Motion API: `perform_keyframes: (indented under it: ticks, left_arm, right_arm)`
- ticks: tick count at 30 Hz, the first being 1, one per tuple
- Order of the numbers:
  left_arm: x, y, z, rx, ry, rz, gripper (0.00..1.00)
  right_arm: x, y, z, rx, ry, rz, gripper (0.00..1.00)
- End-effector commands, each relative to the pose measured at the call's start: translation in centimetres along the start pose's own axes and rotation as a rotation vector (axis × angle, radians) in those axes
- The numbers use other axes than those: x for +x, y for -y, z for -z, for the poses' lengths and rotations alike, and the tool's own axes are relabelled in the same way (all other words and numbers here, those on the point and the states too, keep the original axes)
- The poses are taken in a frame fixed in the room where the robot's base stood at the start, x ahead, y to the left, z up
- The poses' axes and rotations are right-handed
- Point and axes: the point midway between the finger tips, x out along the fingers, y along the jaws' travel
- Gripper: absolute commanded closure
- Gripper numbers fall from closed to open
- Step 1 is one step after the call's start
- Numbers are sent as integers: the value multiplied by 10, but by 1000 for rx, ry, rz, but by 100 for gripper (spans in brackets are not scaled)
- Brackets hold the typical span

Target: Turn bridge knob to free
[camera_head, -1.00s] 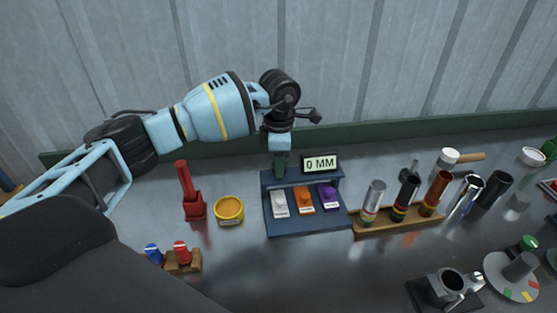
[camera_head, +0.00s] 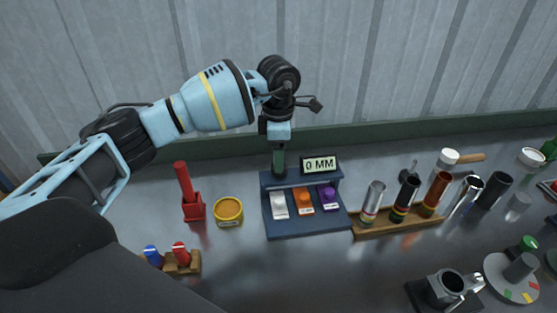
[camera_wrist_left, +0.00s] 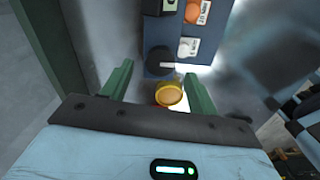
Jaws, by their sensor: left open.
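The navy blue station (camera_head: 305,222) stands on the bench with a "0 MM" display (camera_head: 320,164) at its back and white (camera_head: 279,205), orange (camera_head: 303,201) and purple (camera_head: 328,198) tabs in front. In the left wrist view, a dark round knob (camera_wrist_left: 158,60) with a pale pointer line sits on the station's near edge. My left gripper (camera_head: 279,172) is open, its green fingers over the station's back left corner, hiding the knob in the head view. In the wrist view the knob lies just beyond the open fingers (camera_wrist_left: 160,85), with no visible grip. My right gripper is out of view.
A yellow tin (camera_head: 229,211) and a red holder (camera_head: 192,205) stand left of the station. A wooden rack (camera_head: 400,225) with several tubes stands close on its right. A small wooden block (camera_head: 190,266) holds blue and red pieces. The front middle bench is clear.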

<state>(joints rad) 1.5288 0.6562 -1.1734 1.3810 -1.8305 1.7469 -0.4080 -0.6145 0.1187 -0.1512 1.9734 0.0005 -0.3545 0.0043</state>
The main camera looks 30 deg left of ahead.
Motion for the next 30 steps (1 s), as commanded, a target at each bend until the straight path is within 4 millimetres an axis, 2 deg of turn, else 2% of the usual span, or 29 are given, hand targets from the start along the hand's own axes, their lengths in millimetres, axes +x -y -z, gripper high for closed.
perform_keyframes:
  ticks: [6,10,30]
  left_arm:
    - [-33,0,0,-1,1,-1,41]
    - [-44,0,0,-1,0,-1,41]
    - [-47,0,0,0,0,0,41]
  right_arm:
    - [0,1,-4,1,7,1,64]
    - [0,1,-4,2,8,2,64]
    - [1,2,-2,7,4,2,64]
